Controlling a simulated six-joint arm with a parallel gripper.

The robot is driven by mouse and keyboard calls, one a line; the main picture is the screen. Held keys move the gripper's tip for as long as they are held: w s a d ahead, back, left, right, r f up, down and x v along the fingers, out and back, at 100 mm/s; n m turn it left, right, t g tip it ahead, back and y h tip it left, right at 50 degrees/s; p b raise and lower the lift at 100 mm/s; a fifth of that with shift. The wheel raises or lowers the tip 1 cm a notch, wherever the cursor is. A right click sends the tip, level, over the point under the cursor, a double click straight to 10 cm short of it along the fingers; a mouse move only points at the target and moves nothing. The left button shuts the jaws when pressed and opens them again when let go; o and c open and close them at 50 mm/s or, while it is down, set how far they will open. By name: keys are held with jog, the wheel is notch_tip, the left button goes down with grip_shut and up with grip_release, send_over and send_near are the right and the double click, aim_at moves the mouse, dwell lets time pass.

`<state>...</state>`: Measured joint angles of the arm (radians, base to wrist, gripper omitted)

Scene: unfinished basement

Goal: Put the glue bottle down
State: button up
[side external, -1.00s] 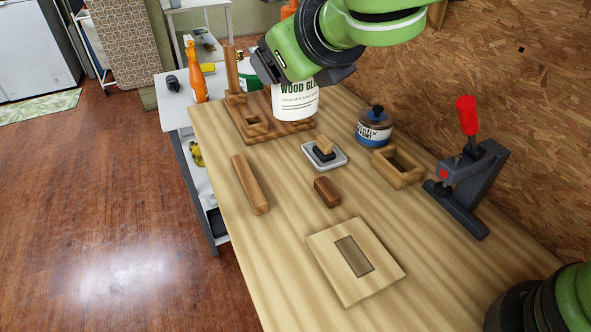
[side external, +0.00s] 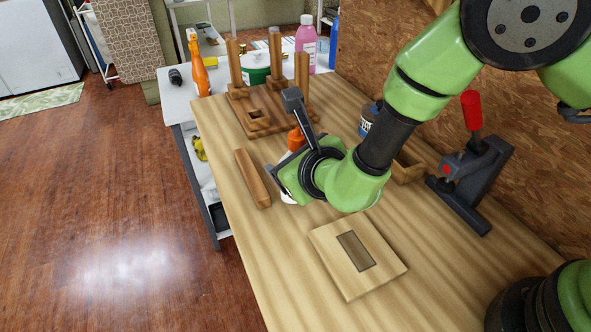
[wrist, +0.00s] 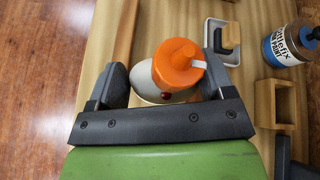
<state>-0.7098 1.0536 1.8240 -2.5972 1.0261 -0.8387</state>
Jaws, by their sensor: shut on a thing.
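The glue bottle (side external: 296,138) has an orange cap and a white body. My gripper (side external: 288,180) is shut on it above the wooden bench, near the wooden bar. In the side view my gripper and arm hide most of the bottle, and I cannot tell whether its base touches the bench. In the wrist view the bottle (wrist: 180,65) stands between the two dark fingers of my gripper (wrist: 165,85), its cap toward the camera.
A wooden bar (side external: 252,178) lies just left of the bottle. A recessed wooden board (side external: 335,262) lies in front. A rack with posts (side external: 239,106) stands behind. A stain jar (wrist: 285,46), hollow wooden block (wrist: 274,106) and small grey tray (wrist: 212,28) are to the right.

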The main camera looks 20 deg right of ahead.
jog(key=shift+f, duration=1.15)
jog(key=shift+f, duration=0.1)
jog(key=o, duration=1)
jog(key=v, duration=1.2)
